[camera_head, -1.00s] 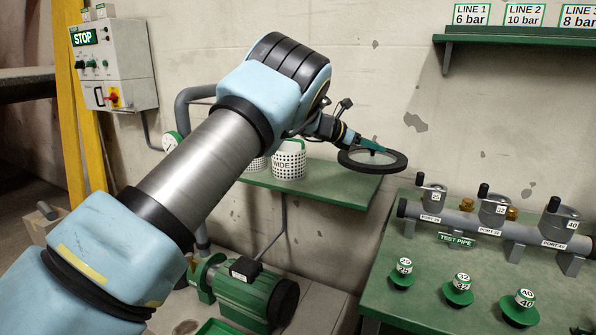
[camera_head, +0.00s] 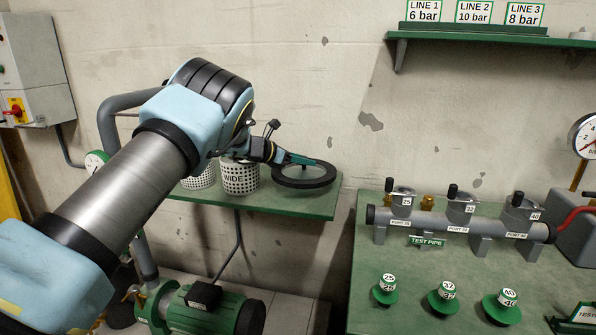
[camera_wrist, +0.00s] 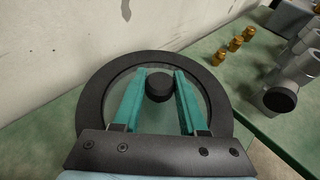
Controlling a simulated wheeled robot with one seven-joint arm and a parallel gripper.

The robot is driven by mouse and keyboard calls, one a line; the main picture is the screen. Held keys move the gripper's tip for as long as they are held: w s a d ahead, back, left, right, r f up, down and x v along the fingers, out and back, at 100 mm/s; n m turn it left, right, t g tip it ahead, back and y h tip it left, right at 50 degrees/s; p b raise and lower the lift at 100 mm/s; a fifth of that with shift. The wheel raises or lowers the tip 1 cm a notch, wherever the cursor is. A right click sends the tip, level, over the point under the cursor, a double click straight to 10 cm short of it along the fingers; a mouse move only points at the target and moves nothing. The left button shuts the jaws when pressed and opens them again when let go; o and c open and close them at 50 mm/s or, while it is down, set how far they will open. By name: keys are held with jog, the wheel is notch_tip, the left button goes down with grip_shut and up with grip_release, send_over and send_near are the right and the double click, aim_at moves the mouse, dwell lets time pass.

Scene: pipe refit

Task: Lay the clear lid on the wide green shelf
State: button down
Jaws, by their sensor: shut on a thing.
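The clear lid (camera_head: 331,178) is a round disc with a thick black rim and a black centre knob; in the wrist view its rim (camera_wrist: 88,92) encircles my fingers. My gripper (camera_head: 312,163) has its teal fingers on either side of the knob (camera_wrist: 158,85), shut on it. The lid is level, over the right part of the wide green shelf (camera_head: 312,207) on the wall. I cannot tell whether it touches the shelf top or hovers just above it.
A white perforated basket marked WIDE (camera_head: 240,180) stands on the shelf just left of the lid, with another basket (camera_head: 198,177) beside it. Right of the shelf, past a gap, a green bench (camera_head: 400,262) carries a test pipe (camera_head: 450,224) and several green-based plugs.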

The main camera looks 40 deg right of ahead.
aim_at(301, 170)
jog(key=shift+f+p, duration=0.35)
jog(key=shift+f, duration=1.55)
jog(key=shift+f, duration=0.1)
jog(key=shift+c, duration=2.2)
grip_release()
jog(key=b+v, duration=0.2)
jog(key=v, duration=1)
